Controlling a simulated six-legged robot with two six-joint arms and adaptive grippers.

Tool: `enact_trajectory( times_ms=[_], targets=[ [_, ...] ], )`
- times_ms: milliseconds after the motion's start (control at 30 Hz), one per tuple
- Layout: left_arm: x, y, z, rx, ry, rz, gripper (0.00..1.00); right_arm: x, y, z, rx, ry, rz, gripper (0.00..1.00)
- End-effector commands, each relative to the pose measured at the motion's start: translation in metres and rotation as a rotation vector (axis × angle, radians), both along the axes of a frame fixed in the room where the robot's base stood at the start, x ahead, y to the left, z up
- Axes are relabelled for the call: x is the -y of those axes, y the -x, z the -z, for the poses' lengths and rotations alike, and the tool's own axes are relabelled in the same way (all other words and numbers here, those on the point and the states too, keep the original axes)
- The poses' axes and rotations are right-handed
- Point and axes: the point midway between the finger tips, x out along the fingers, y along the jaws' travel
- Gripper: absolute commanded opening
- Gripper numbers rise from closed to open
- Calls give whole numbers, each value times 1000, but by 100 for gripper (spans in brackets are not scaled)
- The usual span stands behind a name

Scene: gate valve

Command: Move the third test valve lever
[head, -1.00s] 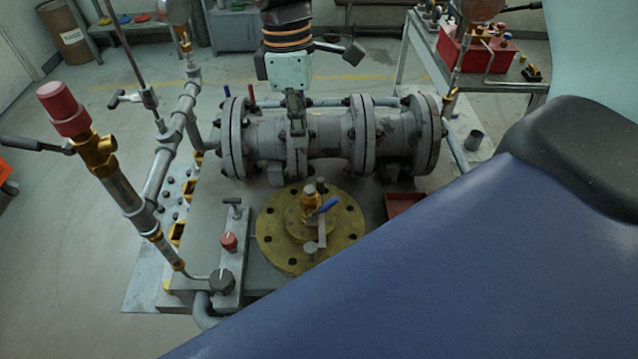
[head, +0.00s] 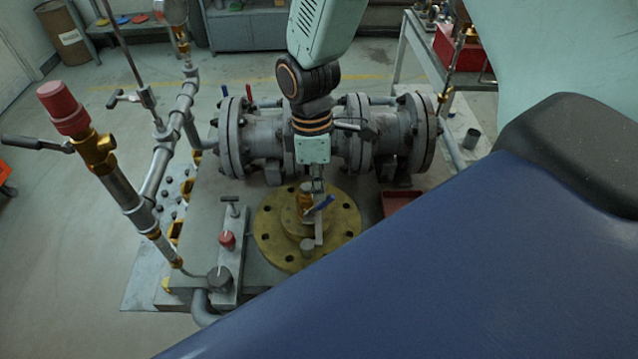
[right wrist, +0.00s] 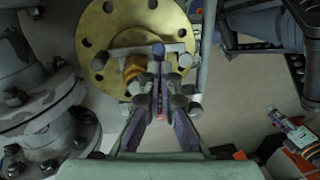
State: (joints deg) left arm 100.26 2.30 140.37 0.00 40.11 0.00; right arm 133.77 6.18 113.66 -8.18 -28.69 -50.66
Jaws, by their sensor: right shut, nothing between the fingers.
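The lever points up and to the right in the head view. My right gripper (head: 318,188) reaches down from above, just behind the lever, shut and empty. The flange (right wrist: 97,45) is behind. My left gripper is out of view.
A grey flanged pipe (head: 262,135) runs behind the valve, with another blue lever (head: 225,90) and a red lever (head: 249,92) at its left end. A red-knobbed block (head: 228,240) stands left of the flange. A red tray (head: 402,203) lies to the right.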

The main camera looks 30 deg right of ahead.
Motion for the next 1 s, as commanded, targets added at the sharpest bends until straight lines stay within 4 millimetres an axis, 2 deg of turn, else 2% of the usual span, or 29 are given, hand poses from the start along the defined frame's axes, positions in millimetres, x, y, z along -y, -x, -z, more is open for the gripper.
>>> enact_trajectory(
  times_ms=[367, 600, 1000],
  targets=[
    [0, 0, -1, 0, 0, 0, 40, 1, 1, 1, 0, 0, 0, 0],
    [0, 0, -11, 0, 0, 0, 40, 6, 5, 7, -1, -1, -1, 0],
    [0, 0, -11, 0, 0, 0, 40, 3, 3, 7, -1, 1, 0, 0]
  ],
)
